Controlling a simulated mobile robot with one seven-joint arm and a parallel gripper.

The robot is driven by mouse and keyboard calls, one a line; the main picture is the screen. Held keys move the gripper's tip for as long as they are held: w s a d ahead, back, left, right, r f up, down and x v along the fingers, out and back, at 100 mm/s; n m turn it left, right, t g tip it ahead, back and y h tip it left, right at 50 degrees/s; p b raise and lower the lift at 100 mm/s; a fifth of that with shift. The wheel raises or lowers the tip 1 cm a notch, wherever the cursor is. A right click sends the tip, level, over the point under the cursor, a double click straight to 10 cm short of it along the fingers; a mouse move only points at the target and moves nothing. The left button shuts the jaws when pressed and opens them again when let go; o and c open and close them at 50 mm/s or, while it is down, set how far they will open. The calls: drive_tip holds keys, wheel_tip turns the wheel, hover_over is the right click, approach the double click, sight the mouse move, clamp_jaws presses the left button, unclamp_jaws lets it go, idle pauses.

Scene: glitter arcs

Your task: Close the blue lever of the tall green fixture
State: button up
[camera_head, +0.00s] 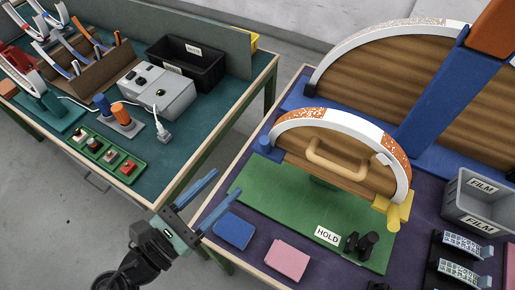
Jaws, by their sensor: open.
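A fixture with a green base (265,199) stands on the right table. It carries a wooden half-disc with a white and orange-speckled arc band (325,118) and a tan handle (335,160). A blue piece (265,147) sits at the arc's left end and a yellow piece (397,212) at its right end. I cannot tell whether the blue piece is the lever, or its position. Behind stands a larger arc with a thick slanted blue bar (432,92) topped in orange. My gripper (225,183) is open and empty, left of the green base and apart from it.
A blue block (233,231), a pink block (287,258), a HOLD label (327,235) and black knobs (362,245) are near the front. A grey FILM bin (477,200) is at right. The left table holds a grey box (158,93) and black bin (186,63). A floor gap separates the tables.

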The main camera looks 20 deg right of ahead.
sight(262, 147)
drive_tip(key=x, duration=1.1)
drive_tip(key=shift+d+p, duration=0.15)
drive_tip(key=shift+p, duration=0.25)
drive_tip(key=shift+c, duration=0.4)
clamp_jaws()
